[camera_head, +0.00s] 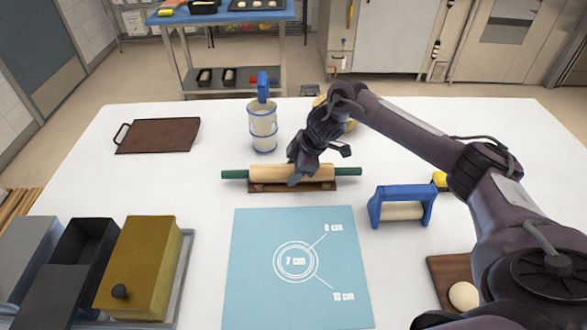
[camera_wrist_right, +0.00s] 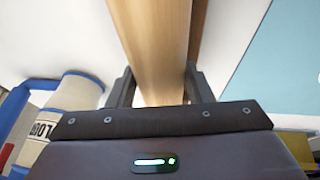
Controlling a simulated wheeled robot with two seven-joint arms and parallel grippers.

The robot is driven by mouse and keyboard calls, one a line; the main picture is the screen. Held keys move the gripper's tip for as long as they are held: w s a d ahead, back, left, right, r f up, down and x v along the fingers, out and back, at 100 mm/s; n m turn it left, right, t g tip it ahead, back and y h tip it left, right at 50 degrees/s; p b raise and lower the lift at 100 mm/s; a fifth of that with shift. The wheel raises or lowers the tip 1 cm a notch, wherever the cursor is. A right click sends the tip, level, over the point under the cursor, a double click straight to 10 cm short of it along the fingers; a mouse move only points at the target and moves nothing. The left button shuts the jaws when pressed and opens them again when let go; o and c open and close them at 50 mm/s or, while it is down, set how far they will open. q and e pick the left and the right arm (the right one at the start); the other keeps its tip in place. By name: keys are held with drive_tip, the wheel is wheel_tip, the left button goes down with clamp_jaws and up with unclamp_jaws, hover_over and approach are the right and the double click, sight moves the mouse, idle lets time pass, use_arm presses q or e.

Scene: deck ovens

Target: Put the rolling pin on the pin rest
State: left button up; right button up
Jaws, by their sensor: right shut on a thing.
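The rolling pin (camera_head: 267,174) has a pale wooden barrel and green handles. It lies level over the brown pin rest (camera_head: 291,187), in the middle of the white table. Whether it touches the rest or hovers just above it I cannot tell. My right gripper (camera_head: 297,176) is shut on the barrel from above, near its middle. In the right wrist view the barrel (camera_wrist_right: 158,45) runs between the two fingers, with a strip of brown rest (camera_wrist_right: 199,30) beside it. My left gripper is out of view.
A blue mat (camera_head: 260,270) with printed circles lies in front. A white canister (camera_head: 263,128) stands behind the pin. A blue-framed roller (camera_head: 402,205) is to the right, a brown board (camera_head: 158,135) to the left. Bins, one yellow (camera_head: 140,265), fill the front left.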

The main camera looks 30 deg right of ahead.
drive_tip(key=o, duration=1.3)
drive_tip(key=shift+r, duration=0.1)
drive_tip(key=shift+d+r, duration=0.1)
drive_tip(key=shift+r, duration=0.15)
drive_tip(key=v, duration=1.1)
drive_tip(key=shift+s+r, duration=0.15)
drive_tip(key=shift+r, duration=0.1)
drive_tip(key=shift+d, duration=0.1)
